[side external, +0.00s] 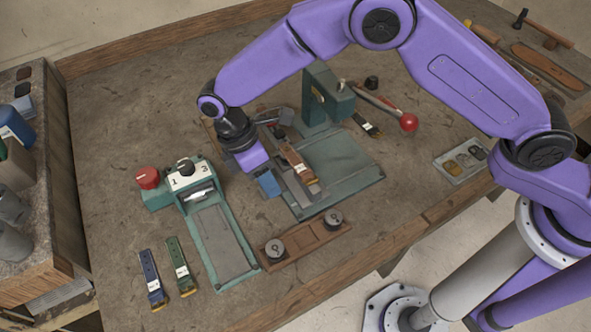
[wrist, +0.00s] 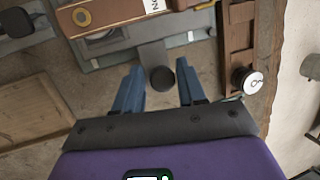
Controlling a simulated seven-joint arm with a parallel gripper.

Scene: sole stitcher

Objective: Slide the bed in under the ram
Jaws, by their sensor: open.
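The bed is a grey sliding plate (side external: 296,190) at the left side of the green stitcher base (side external: 352,186); a brown strap-like piece (side external: 297,165) lies on it. The ram head (side external: 322,95) stands at the back of the base, to the right of and behind the bed. In the wrist view a grey tab (wrist: 154,55) of the bed ends in a dark round knob (wrist: 162,79). My gripper (wrist: 160,70) is open, with one blue finger on each side of the knob, neither seen touching it. In the side view my gripper (side external: 268,184) is low beside the bed's left end and hides the knob.
A lever with a red ball (side external: 409,122) sticks out right of the ram. A second green device with a red knob (side external: 148,178) stands at left. A wooden tray with round weights (side external: 304,238) lies in front. Blue and green straps (side external: 151,279) lie front left.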

